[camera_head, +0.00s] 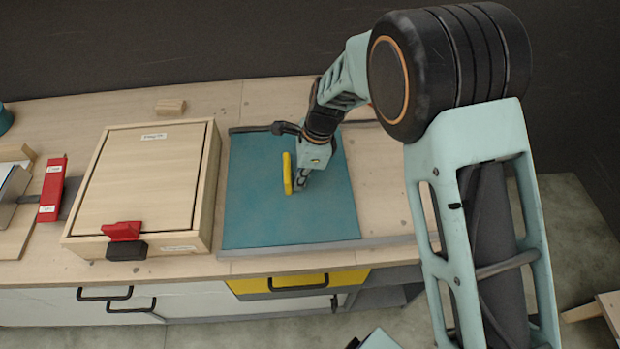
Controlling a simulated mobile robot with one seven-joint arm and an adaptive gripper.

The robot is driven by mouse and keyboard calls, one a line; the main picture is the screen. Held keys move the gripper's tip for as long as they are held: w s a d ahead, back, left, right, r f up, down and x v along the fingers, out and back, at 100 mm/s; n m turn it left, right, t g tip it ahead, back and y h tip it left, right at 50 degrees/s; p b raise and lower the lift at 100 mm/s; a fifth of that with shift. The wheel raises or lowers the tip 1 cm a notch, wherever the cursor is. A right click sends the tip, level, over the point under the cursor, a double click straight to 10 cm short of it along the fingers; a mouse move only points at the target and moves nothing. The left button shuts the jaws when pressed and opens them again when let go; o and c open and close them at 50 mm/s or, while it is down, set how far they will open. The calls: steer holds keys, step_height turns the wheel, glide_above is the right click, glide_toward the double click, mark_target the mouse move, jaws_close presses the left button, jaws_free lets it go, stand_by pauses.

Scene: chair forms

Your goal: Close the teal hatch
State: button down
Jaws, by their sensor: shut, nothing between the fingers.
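The teal hatch (262,218) is a flat panel with a yellow upright handle (287,173) near its middle. It appears to lie flat on the wooden counter, over a grey track that runs along its front and back. My gripper (300,186) is shut and empty, just right of the yellow handle and low over the panel. I cannot tell whether it touches the handle. My wrist hides part of the hatch's back right corner.
A wooden box (150,180) with a lid and red latch (122,231) stands left of the hatch. A red block (52,190) lies farther left. A small wooden block (171,106) sits at the back. Bare counter (377,190) lies right of the hatch. A yellow drawer (345,281) is below.

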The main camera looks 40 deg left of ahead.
mark_target(309, 188)
steer(key=shift+s+a, duration=0.3)
steer(key=w+d, duration=0.2)
steer(key=w, duration=0.1)
steer(key=shift+w+d, duration=0.2)
steer(key=shift+d, duration=0.2)
steer(key=v, duration=1)
steer(key=shift+d+b, duration=0.2)
steer(key=shift+b, duration=0.25)
steer(key=shift+w, duration=0.15)
